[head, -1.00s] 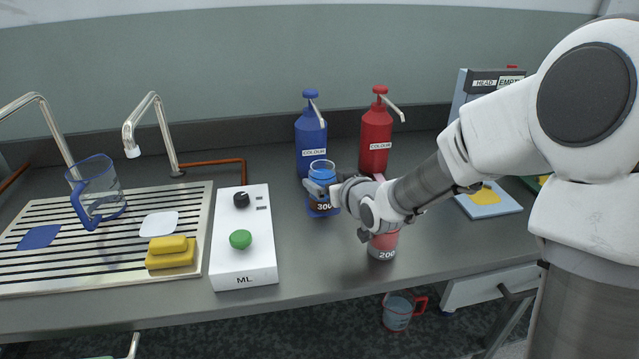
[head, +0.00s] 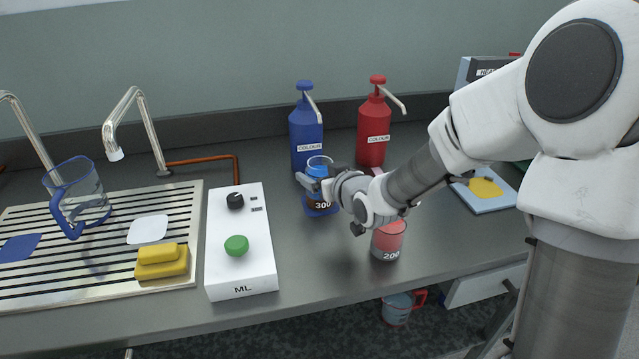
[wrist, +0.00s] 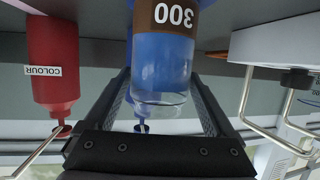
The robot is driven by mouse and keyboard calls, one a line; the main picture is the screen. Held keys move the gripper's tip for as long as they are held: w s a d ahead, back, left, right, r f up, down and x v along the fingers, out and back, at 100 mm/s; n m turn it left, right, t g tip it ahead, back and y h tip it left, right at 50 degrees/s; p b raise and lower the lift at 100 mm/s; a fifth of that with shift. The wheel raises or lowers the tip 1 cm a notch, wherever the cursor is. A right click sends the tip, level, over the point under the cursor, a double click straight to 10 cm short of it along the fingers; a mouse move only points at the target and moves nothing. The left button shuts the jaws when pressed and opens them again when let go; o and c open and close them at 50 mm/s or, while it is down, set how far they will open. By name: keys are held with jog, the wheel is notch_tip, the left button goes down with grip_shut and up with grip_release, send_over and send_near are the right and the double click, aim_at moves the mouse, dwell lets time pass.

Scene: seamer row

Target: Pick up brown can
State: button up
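The brown can (head: 322,204) is a clear cup with a brown band marked 300 and blue above it. It stands upright on a blue mat (head: 324,213) on the counter. In the wrist view, which is upside down, the can (wrist: 160,58) sits between my fingers. My gripper (head: 317,186) is at the can in the head view, reaching from the right, with a finger on either side. In the wrist view my gripper (wrist: 163,100) is open, with small gaps beside the can. The gripper partly hides the can in the head view.
A blue bottle (head: 306,135) and a red bottle (head: 374,135) stand behind the can. A red cup marked 200 (head: 388,242) stands below my wrist. A white ML box (head: 240,265) is to the left, beside the ribbed drainer (head: 100,278).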

jog(key=c, duration=1.2)
jog(key=shift+c, duration=0.5)
jog(key=shift+r, duration=0.2)
